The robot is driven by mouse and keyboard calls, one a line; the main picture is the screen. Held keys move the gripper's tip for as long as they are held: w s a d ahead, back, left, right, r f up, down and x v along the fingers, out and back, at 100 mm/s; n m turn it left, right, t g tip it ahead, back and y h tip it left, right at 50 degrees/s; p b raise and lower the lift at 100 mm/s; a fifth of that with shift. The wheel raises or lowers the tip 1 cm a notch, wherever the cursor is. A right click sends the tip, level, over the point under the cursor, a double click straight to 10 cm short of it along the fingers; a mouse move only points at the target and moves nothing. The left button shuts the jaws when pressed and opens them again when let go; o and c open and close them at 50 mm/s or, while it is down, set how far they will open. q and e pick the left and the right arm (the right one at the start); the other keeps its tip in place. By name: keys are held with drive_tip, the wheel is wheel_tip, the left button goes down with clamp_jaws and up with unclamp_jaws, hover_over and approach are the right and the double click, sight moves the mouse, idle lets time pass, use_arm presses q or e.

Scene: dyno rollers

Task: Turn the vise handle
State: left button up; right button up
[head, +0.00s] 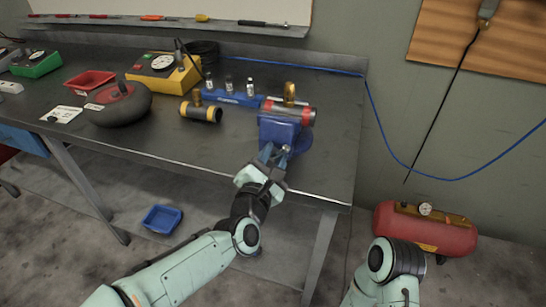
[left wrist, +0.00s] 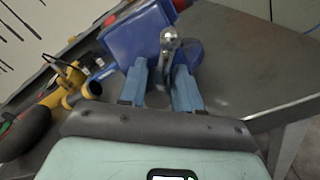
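The blue vise (head: 279,129) stands at the right front of the workbench, with a red and metal cylinder (head: 290,110) at its jaws. The vise also shows in the left wrist view (left wrist: 135,38). Its handle (left wrist: 168,45) is a silver bar with a round knob, pointing toward my left gripper. My left gripper (head: 274,153) is in front of the vise. In the left wrist view its two blue fingers (left wrist: 161,85) are apart, with the handle at the gap between them; whether either touches it I cannot tell. My right gripper is out of view.
A yellow-banded cylinder (head: 201,112), a dark round roller (head: 117,105) and a yellow gauge box (head: 163,75) stand left of the vise. A blue rack (head: 232,98) is behind. A red compressor (head: 424,229) stands on the floor at right. The bench front is clear.

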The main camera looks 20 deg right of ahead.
use_arm(q)
drive_tip(key=shift+f+m, duration=0.1)
drive_tip(key=shift+m, duration=0.2)
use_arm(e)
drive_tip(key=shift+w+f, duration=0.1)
